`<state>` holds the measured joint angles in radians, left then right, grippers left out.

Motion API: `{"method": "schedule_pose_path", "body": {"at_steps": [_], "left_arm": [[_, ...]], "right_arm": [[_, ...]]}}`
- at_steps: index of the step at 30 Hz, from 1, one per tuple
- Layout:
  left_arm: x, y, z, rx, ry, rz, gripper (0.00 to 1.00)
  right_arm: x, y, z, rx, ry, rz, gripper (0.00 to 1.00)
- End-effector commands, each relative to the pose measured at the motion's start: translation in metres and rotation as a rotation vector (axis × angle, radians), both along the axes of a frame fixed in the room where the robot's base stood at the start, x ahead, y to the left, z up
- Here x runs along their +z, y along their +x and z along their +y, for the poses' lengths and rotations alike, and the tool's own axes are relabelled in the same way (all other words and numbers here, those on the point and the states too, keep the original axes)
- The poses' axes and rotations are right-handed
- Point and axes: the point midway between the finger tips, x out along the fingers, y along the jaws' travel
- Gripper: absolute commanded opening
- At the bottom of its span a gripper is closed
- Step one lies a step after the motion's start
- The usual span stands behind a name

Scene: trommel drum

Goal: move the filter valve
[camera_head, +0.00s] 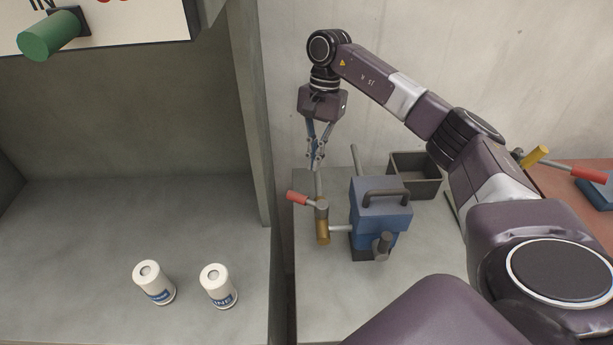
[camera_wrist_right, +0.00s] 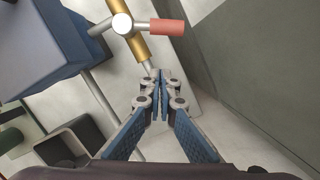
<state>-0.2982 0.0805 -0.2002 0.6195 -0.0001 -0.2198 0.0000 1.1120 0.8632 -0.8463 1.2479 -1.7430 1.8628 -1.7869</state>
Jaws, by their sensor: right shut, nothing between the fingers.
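The filter valve has a red-handled lever (camera_head: 298,197) on a grey hub above a brass body (camera_head: 322,231), joined by a pipe to a blue filter box (camera_head: 379,215) with a dark top handle. In the right wrist view the red handle (camera_wrist_right: 167,27) points right from the hub, with the brass body (camera_wrist_right: 138,45) beside it. My right gripper (camera_head: 316,167) is shut and empty, just above and behind the valve. It shows in the right wrist view (camera_wrist_right: 160,72) with its fingertips together near the pipe below the brass body, apart from the red handle. My left gripper is not in view.
A grey open bin (camera_head: 415,160) stands behind the blue box. Two white canisters (camera_head: 153,282) (camera_head: 219,286) stand on the left surface, beyond a grey upright panel (camera_head: 249,110). A yellow-ended part (camera_head: 535,156) and another red handle (camera_head: 588,174) are at right.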

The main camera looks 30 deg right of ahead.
Motion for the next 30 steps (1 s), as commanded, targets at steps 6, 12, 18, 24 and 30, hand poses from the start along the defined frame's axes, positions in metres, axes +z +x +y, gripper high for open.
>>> {"method": "schedule_pose_path", "body": {"at_steps": [6,12,18,24,30], "left_arm": [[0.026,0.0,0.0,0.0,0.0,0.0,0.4],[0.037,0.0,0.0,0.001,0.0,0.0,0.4],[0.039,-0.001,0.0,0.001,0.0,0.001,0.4],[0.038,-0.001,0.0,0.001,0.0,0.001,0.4],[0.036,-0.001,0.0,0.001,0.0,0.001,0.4]], "right_arm": [[-0.026,-0.01,0.017,0.005,0.0,0.001,0.0],[-0.032,-0.02,0.035,0.002,0.0,0.0,0.0],[-0.035,-0.022,0.04,-0.001,-0.001,-0.001,0.0],[-0.035,-0.022,0.04,-0.001,-0.001,-0.001,0.0],[-0.036,-0.024,0.036,-0.001,-0.001,-0.001,0.0]]}}
